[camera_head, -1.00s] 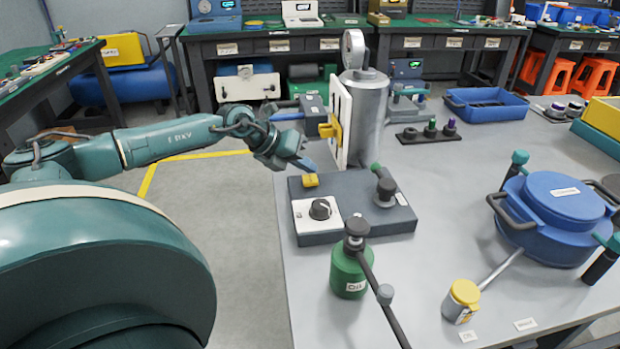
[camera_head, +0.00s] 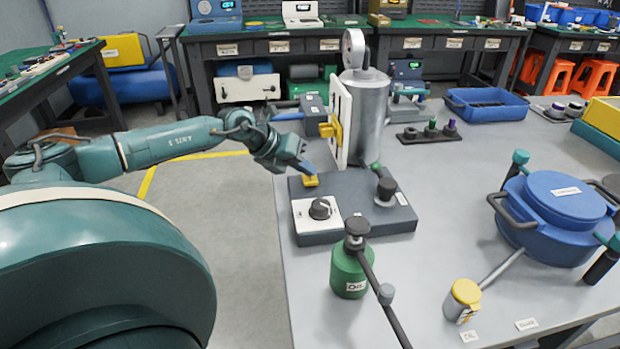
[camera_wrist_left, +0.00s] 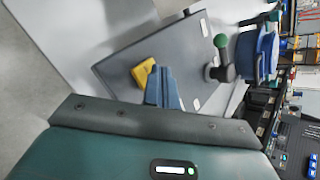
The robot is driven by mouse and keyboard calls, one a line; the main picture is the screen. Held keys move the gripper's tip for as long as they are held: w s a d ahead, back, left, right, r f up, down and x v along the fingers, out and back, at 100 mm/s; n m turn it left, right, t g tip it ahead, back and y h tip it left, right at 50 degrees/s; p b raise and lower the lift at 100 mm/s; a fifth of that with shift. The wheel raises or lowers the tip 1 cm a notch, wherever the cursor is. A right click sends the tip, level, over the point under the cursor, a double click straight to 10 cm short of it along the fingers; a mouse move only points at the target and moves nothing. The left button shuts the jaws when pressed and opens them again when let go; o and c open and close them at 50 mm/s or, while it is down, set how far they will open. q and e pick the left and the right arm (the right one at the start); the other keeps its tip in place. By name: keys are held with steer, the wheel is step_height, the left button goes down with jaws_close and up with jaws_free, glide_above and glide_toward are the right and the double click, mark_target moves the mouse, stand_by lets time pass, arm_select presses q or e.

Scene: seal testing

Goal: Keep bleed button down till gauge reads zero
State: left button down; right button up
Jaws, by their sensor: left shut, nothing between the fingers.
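The yellow bleed button (camera_head: 311,181) sits at the back left of a dark grey box (camera_head: 345,220) on the table. My left gripper (camera_head: 308,168) is shut and empty, its blue fingertips pointing down at the button's back edge. In the left wrist view the shut fingers (camera_wrist_left: 164,88) lie right beside the yellow button (camera_wrist_left: 143,72) and overlap its edge; I cannot tell whether they press it. The gauge (camera_head: 353,48) stands on top of a silver cylinder (camera_head: 369,110). Its face is turned away sideways, so its reading cannot be seen. My right gripper is out of view.
The box carries a black knob on a white plate (camera_head: 317,217) and a black post with a green-tipped handle (camera_head: 386,191). A white panel with a yellow clamp (camera_head: 331,130) stands just behind. A green bottle (camera_head: 350,272) and blue pot (camera_head: 556,215) stand nearby.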

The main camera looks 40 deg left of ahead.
mark_target(305, 179)
arm_select(q)
steer(key=shift+f+b, duration=0.3)
steer(key=shift+f, duration=0.3)
stand_by(1.8)
steer(key=shift+r, duration=0.15)
stand_by(2.0)
steer(key=shift+r+p, duration=0.7)
steer(key=shift+r, duration=0.15)
steer(key=shift+r+p, duration=1.9)
steer(key=shift+r, duration=0.7)
steer(key=shift+f, duration=0.1)
